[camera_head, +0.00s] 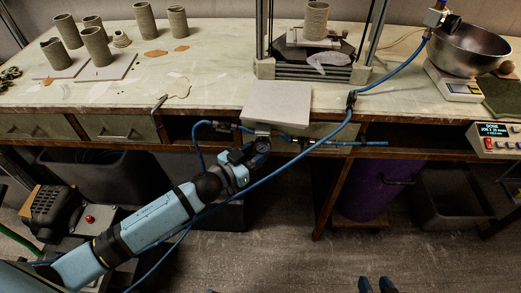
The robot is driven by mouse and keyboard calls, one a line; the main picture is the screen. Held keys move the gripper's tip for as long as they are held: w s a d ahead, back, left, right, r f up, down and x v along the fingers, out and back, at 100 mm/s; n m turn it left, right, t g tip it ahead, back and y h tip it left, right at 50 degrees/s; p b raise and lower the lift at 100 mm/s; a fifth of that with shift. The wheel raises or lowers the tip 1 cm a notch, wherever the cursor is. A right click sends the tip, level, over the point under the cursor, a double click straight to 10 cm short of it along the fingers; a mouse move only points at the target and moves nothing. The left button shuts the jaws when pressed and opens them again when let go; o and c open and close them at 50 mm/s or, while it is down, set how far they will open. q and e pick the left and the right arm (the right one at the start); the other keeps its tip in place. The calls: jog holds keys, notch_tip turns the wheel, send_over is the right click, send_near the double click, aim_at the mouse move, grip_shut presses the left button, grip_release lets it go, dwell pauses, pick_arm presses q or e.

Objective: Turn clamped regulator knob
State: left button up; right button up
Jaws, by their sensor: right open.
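The regulator (263,145) is a small dark and metallic fitting with a round gauge-like face. It sits at the bench's front edge under a pale board (276,103), and blue hose runs close by. Its knob cannot be made out. My left arm reaches in from the lower left, and its gripper (246,153) is right at the regulator. Its fingers blend with the fitting, so I cannot tell whether they grip it. My right gripper (376,285) shows only as two dark blue fingertips at the bottom edge, apart and empty, far below the regulator.
The workbench (215,80) carries several clay cylinders (97,46) at the left, a press frame (310,70) and a metal bowl (469,48) on a scale. Blue hose (310,147) crosses the front. Bins and a purple drum (375,190) stand below. Floor is clear at lower right.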

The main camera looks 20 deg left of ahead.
pick_arm(q)
jog(key=shift+x, duration=1)
jog(key=c, duration=0.6)
jog(key=shift+s+d+n+y, duration=0.1)
jog(key=shift+n+y, duration=0.2)
jog(key=shift+y, duration=0.2)
jog(key=shift+c, duration=0.2)
jog(key=shift+n+t+y, duration=0.5)
jog(key=shift+y, duration=0.2)
jog(key=o, duration=0.6)
jog(key=shift+o, duration=0.2)
